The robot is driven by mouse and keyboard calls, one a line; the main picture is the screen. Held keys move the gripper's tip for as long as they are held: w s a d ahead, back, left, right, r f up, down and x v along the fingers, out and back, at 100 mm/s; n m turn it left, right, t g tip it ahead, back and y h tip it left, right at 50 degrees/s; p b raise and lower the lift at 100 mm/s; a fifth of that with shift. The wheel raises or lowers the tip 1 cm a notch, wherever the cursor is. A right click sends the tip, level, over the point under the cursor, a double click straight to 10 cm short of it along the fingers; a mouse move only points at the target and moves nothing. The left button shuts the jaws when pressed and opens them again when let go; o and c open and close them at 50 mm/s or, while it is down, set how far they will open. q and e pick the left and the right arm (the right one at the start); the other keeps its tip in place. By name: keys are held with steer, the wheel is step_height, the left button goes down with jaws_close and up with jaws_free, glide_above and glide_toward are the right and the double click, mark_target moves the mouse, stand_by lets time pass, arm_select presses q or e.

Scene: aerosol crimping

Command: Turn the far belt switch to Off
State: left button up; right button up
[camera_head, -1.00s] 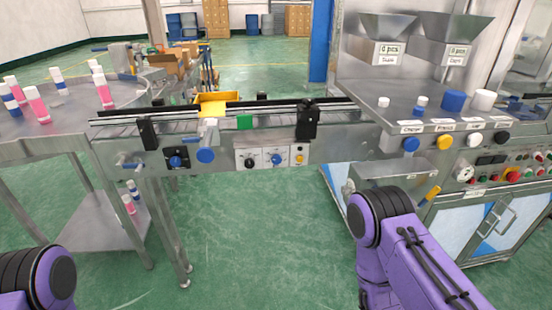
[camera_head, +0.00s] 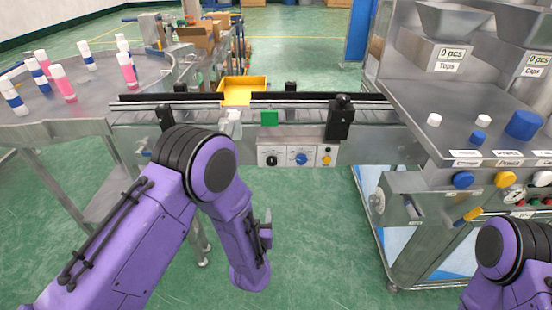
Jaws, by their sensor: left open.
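A white control panel (camera_head: 287,157) is fixed to the front of the conveyor (camera_head: 370,135). It carries a black knob (camera_head: 271,160), a blue knob (camera_head: 302,159) and a yellow button (camera_head: 326,160). The panel labels are too small to read, so I cannot tell which knob is the far belt switch or its setting.
A yellow bin (camera_head: 243,88) stands behind the belt. A round table (camera_head: 75,105) with several pink and blue bottles is at left. The crimping machine (camera_head: 440,120) with hoppers, blue button (camera_head: 463,180) and yellow button (camera_head: 506,179) is at right. Floor below the panel is free.

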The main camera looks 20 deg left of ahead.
mark_target(272, 163)
arm_select(q)
steer(key=w+d+r+t, duration=0.3)
steer(key=w+r, duration=0.2)
steer(key=r, duration=0.3)
steer(key=shift+y, duration=0.4)
steer(key=x, duration=0.3)
steer(key=p+x, duration=0.1)
steer(key=x, duration=0.2)
steer(key=p+x, duration=0.1)
steer(key=x, duration=0.2)
steer(key=shift+w+f, duration=0.4)
steer(key=c, duration=1)
